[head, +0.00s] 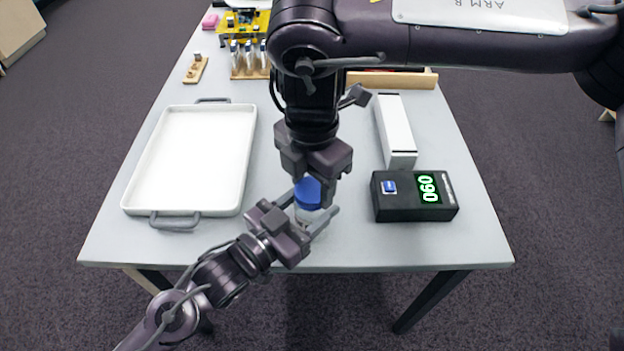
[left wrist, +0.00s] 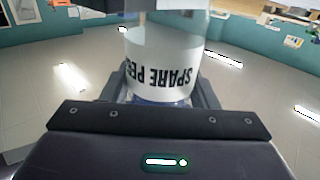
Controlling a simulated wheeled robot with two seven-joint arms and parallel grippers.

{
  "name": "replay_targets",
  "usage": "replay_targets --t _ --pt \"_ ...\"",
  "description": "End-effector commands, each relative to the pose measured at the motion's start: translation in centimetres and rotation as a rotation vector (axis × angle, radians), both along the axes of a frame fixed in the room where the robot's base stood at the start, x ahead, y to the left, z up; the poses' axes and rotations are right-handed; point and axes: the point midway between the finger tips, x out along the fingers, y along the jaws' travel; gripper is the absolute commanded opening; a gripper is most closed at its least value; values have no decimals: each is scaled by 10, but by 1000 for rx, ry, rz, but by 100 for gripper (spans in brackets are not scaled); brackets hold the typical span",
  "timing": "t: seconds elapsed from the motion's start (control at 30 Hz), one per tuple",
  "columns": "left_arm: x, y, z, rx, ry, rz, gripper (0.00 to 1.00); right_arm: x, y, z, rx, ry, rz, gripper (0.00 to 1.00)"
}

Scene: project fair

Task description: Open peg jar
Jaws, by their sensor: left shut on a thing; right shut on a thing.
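The peg jar has a blue lid (head: 308,192) and stands near the table's front edge in the head view. Its white label (left wrist: 165,65), reading "SPARE PE…", shows upside down in the left wrist view. My left gripper (head: 316,222) comes in from the lower left and is shut on the jar's body. My right gripper (head: 312,188) reaches down from above and is shut on the blue lid. The lid appears to be on the jar. The grippers hide much of the jar, and its contents cannot be made out.
A white tray (head: 153,204) with grey handles lies on the left of the table (head: 350,247). A black box with a green display (head: 415,197) and a long white box (head: 395,130) are at the right. Small vials (head: 249,54) stand in a wooden rack behind.

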Motion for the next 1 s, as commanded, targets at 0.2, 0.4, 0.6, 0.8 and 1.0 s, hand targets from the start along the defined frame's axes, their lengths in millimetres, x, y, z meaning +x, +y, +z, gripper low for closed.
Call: replay_targets --t 0.2,0.4,0.6,0.8,1.0 --pt "-1 0 -1 1 1 -3 0 1 0 1 -2 -4 489 22" --pt "-1 -1 -1 1 1 -3 0 1 0 1 -2 -4 948 22" --pt "-1 -1 -1 1 1 -3 0 1 1 2 -2 -4 1405 22" --pt "-1 -1 -1 1 1 -4 0 0 1 2 -2 -4 1864 22" --pt "-1 -1 -1 1 1 -3 0 0 1 2 -2 -4 2321 22"
